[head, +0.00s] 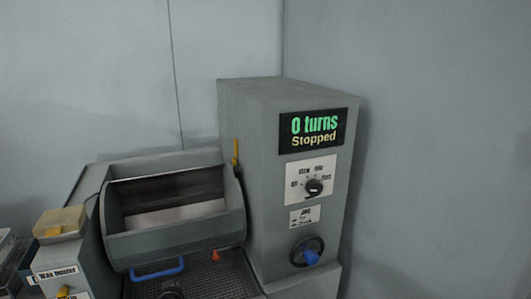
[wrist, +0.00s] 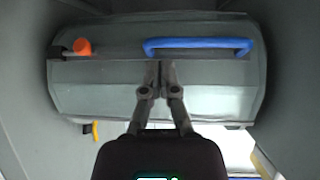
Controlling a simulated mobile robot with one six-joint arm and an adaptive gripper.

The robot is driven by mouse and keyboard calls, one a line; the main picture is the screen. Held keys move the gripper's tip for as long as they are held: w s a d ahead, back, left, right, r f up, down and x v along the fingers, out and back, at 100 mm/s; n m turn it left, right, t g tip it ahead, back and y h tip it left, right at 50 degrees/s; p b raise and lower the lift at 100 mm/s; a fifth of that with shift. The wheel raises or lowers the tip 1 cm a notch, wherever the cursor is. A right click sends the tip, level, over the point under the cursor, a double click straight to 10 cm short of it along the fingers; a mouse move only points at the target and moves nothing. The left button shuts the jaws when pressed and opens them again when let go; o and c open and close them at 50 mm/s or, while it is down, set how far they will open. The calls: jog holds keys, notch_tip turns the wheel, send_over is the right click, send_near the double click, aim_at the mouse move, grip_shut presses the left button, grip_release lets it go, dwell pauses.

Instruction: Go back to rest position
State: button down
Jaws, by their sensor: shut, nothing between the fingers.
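My gripper (wrist: 160,66) shows in the wrist view with its two fingers closed together and nothing between them. Its tips overlap the front of the grey machine housing (wrist: 210,75), just below the blue handle (wrist: 200,44) in the picture. I cannot tell whether they touch. An orange knob (wrist: 83,47) is to the left of the tips. In the head view the blue handle (head: 157,270) sits at the front of the open grey trough (head: 175,243), with the orange piece (head: 215,255) to its right. I cannot make out the gripper clearly there.
A tall grey control box (head: 250,115) stands right of the trough. Its display (head: 318,131) reads "0 turns Stopped". A wax heater (head: 55,272) stands left.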

jog(key=w+d+f+m+g+h+p, duration=0.1)
jog(key=w+d+f+m+g+h, duration=0.15)
jog(key=d, duration=0.95)
jog(key=w+d+f+m+g+h+p, duration=0.1)
jog(key=w+d+g+h+p, duration=0.2)
jog(key=d, duration=0.9)
jog(key=s+d+g+y+p, duration=0.1)
jog(key=s+d+g, duration=0.1)
jog(key=d, duration=0.7)
jog(key=s+d+g, duration=0.3)
jog(key=d+g, duration=0.1)
jog(key=d, duration=0.6)
jog(key=shift+y+p, duration=0.35)
jog(key=shift+p, duration=0.05)
jog(key=shift+r+m, duration=0.25)
notch_tip(320, 180, up, 17)
jog(key=p, duration=1.7)
jog(key=shift+d, duration=0.15)
jog(key=shift+f, duration=0.15)
